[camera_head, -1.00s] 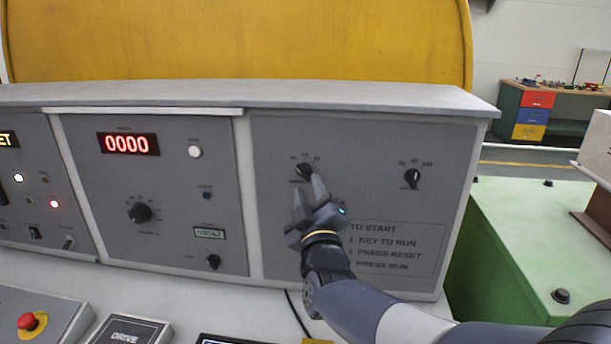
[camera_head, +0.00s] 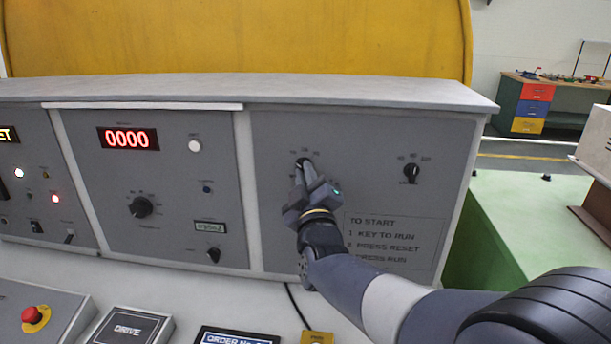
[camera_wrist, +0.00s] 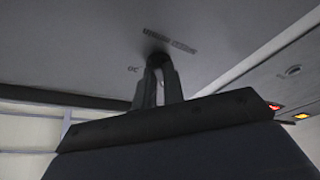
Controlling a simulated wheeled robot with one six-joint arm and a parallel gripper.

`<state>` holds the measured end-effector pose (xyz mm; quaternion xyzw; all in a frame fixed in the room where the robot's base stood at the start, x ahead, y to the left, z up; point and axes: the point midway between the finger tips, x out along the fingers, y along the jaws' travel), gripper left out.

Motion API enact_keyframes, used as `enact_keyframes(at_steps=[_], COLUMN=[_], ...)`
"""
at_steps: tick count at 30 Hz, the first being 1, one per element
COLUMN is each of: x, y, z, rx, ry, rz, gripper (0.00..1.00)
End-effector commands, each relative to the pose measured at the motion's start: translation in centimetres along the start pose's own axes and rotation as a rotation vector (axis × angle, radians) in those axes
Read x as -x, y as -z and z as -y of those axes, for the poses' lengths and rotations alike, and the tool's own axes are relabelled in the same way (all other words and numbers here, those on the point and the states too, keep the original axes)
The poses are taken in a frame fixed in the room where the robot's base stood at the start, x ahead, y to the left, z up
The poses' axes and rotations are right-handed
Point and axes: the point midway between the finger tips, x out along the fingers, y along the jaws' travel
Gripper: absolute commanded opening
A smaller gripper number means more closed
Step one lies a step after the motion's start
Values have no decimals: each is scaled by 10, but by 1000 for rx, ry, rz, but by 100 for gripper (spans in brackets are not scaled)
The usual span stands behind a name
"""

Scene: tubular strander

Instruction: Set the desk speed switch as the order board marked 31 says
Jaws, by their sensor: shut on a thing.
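A black rotary knob (camera_head: 302,163) sits at the upper left of the right-hand grey panel (camera_head: 352,145). Small position marks stand above it, too small to read. My gripper (camera_head: 305,172) is shut on this knob, with its fingers covering most of it. In the wrist view the knob (camera_wrist: 158,60) shows dark between the fingertips, with a line of lettering beside it. A second black rotary knob (camera_head: 411,173) is on the same panel to the right, with marks above it. An order board (camera_head: 238,337) is only partly in view at the bottom edge; its content is cut off.
The left panel has a red display (camera_head: 127,139) reading 0000, and a black knob (camera_head: 141,207). A red stop button (camera_head: 34,315) and a DRIVE plate (camera_head: 128,327) lie on the desk. A TO START notice (camera_head: 385,236) is beside my arm.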

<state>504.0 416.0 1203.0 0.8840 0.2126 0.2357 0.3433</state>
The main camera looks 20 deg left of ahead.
Motion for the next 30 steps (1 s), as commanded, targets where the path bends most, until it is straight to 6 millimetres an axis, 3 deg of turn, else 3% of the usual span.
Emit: enact_keyframes(at_steps=[14,30], x=[1,1], y=[-2,-2], z=[3,9], rx=[-38,-427], ry=[-16,-176], rz=[-1,-2], gripper=[0,0])
